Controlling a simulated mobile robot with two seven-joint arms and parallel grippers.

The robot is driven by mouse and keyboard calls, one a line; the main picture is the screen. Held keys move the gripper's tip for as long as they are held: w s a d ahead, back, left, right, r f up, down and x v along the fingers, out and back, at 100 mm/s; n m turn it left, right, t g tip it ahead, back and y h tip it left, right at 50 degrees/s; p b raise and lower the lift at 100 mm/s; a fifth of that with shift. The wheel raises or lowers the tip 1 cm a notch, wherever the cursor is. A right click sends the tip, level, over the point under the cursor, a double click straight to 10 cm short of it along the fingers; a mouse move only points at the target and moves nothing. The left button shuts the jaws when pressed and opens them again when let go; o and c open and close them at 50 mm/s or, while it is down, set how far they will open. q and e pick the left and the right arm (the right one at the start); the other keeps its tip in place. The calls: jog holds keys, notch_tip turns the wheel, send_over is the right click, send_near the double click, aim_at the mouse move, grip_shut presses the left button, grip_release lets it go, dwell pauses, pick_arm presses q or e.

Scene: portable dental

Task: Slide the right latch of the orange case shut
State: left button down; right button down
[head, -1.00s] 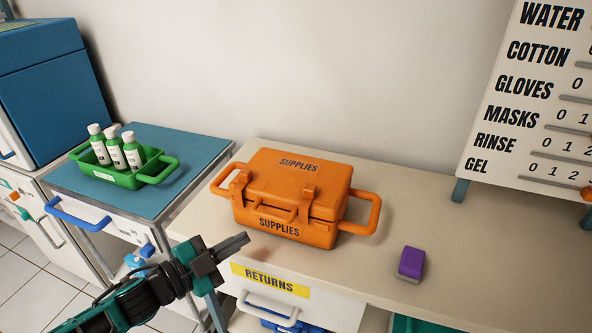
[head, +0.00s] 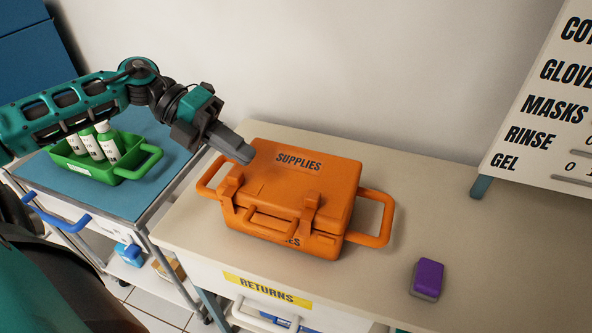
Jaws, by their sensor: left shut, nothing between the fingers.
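The orange case (head: 290,205) stands on the beige counter with its lid down and a handle at each end. Its right latch (head: 309,208) and left latch (head: 230,183) are on the front face. I cannot tell how far either latch is slid. My left gripper (head: 246,156) is shut and empty, above the back left corner of the lid, left of and apart from the right latch. Whether it touches the lid is unclear. My right gripper is not in view.
A purple block (head: 428,279) lies on the counter (head: 390,285) to the right. A supply board (head: 545,110) stands at the back right.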

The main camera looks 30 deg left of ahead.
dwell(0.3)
pick_arm(q)
jog(key=shift+d, duration=0.1)
jog(key=shift+d+f, duration=0.2)
jog(key=shift+d, duration=0.05)
jog(key=b, duration=0.2)
send_near(306, 196)
jog(key=x, duration=0.5)
jog(key=shift+w+a+f, duration=0.15)
jog(key=shift+w+f, duration=0.1)
jog(key=shift+f, duration=0.1)
jog(key=shift+w+d+f, duration=0.1)
jog(key=shift+d+f, duration=0.3)
jog(key=shift+d, duration=0.15)
